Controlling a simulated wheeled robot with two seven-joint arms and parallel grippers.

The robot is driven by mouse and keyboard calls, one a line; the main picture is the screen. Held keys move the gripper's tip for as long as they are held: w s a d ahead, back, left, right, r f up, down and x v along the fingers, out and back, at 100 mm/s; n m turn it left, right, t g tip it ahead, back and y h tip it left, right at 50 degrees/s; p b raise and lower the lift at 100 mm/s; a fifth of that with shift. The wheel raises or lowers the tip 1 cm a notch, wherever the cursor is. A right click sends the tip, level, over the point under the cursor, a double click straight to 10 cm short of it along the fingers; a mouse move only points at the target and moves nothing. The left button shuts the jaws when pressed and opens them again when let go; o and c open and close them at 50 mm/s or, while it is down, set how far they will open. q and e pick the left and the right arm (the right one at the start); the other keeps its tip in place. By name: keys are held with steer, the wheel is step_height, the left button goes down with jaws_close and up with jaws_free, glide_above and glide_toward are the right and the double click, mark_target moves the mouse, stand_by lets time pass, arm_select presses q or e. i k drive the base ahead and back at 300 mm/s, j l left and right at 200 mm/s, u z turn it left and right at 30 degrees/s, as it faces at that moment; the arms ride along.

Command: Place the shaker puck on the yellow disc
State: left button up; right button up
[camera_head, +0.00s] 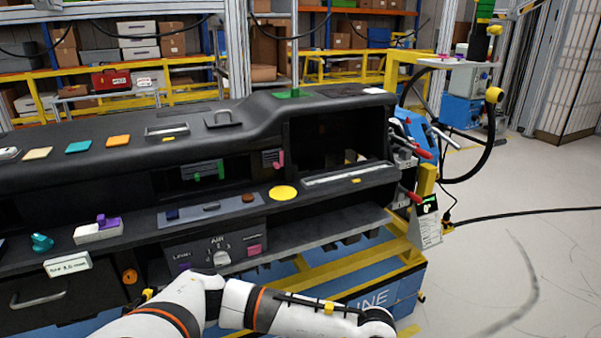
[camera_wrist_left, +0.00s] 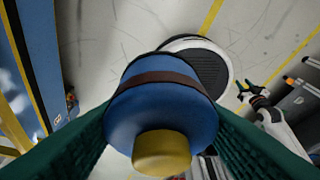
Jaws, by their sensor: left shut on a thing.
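My left gripper (camera_wrist_left: 160,135) is shut on a round blue piece (camera_wrist_left: 160,110) with a brown band and a yellow knob, which I take for the shaker puck. Its green fingers press on both sides of the piece. In the left wrist view the piece is over the floor. The left gripper and the puck are outside the head view. My right gripper (camera_wrist_left: 252,90) shows small and dark at the right of the wrist view, apart from the puck.
The black dashboard (camera_head: 250,110) fills the left and middle of the head view. Red-handled clamps (camera_head: 415,150) stick out at the right end. The floor at right is mostly open.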

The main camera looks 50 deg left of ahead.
mark_target(283, 193)
steer(key=i+u, duration=0.4)
steer(key=i+l+u, duration=0.2)
steer(key=i+u, duration=0.2)
steer(key=i+l+u, duration=0.55)
steer(key=u, duration=0.2)
